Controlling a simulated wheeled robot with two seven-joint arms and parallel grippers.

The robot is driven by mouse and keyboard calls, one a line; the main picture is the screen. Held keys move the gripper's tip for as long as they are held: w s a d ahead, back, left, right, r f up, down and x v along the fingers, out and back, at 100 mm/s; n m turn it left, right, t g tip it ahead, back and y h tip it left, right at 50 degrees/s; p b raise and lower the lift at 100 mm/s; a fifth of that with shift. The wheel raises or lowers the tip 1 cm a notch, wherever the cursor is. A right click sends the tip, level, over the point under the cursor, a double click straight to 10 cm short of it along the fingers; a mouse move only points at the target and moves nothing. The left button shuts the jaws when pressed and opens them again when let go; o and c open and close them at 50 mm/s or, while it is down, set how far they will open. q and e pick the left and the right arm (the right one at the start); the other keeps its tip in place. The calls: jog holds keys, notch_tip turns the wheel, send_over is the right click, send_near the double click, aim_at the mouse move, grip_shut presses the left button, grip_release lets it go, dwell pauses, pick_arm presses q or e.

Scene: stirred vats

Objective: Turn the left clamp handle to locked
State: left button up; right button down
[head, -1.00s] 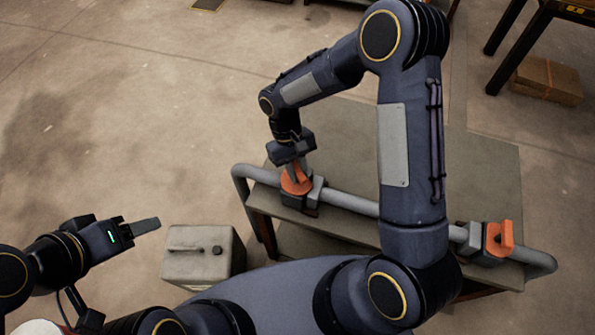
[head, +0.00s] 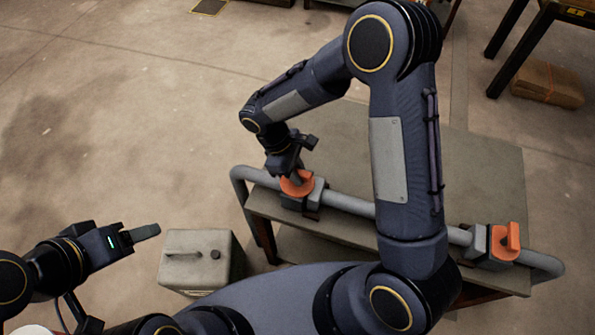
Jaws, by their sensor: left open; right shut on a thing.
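The left clamp handle (head: 292,187) is orange and sits on a grey clamp block on the pipe (head: 347,202). My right gripper (head: 295,174) reaches down onto this handle and is shut on it, hiding part of it. A second orange handle (head: 508,238) stands on the clamp at the right end of the pipe, with no gripper near it. My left gripper (head: 150,232) is open and empty, held out at the lower left, away from the pipe.
The pipe runs along the front edge of a grey-topped table (head: 470,165). A grey box with a handle (head: 198,262) stands on the floor between my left gripper and the table. The floor at the left is clear.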

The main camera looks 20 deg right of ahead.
dwell(0.5)
jog(key=c, duration=1.3)
grip_release()
jog(key=v, duration=0.7)
jog(key=shift+w+a+r, duration=0.1)
jog(key=shift+a+r, duration=0.05)
jog(key=shift+r, duration=0.25)
